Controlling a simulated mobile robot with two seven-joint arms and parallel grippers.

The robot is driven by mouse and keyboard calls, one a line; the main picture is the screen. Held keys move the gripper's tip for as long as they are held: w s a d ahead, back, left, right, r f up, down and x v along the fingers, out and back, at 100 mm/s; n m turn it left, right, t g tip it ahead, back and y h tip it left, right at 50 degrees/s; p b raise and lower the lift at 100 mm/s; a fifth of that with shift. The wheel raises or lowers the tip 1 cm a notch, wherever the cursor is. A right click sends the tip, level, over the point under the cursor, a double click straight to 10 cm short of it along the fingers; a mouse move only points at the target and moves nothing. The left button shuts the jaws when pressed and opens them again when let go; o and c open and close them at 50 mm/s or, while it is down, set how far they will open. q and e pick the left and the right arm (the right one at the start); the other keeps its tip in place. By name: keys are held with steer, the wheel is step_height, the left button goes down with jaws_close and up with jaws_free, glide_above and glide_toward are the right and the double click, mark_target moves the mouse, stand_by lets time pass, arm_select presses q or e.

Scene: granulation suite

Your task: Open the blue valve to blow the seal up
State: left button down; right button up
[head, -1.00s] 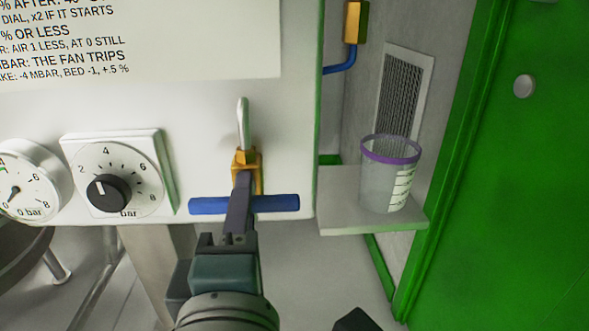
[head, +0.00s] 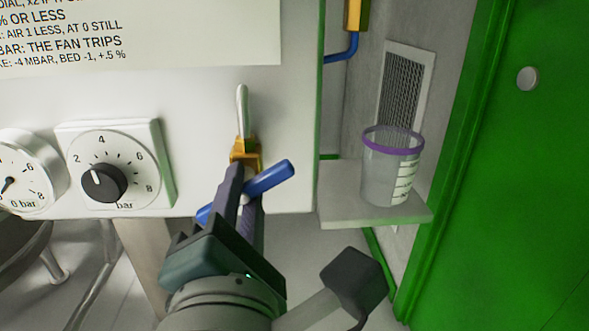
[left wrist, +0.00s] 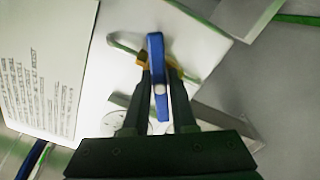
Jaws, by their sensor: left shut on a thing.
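The blue valve handle (head: 270,177) is a bar on a brass valve body (head: 245,150) at the lower edge of the white panel. A pale pipe (head: 242,108) rises from the brass body. The bar is tilted in the head view, right end higher than left. My left gripper (head: 243,192) is shut on the handle near its middle, and its fingers hide part of it. In the left wrist view the blue handle (left wrist: 156,60) stands between the two fingers (left wrist: 160,88). My right gripper is not in view.
A dial with a black knob (head: 103,182) and a round gauge (head: 25,172) are left of the valve. A clear cup with a purple rim (head: 391,165) stands on a small shelf (head: 350,205) to the right, near a green door (head: 510,190).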

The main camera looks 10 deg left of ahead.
arm_select(q)
steer(key=n+b, duration=0.2)
steer(key=n, duration=0.4)
steer(key=shift+f+n+b, duration=0.15)
steer(key=shift+n+b, duration=0.15)
steer(key=n+b, duration=0.2)
steer(key=n, duration=0.2)
steer(key=shift+n, duration=0.4)
steer(key=shift+r, duration=0.2)
steer(key=c, duration=0.7)
jaws_free()
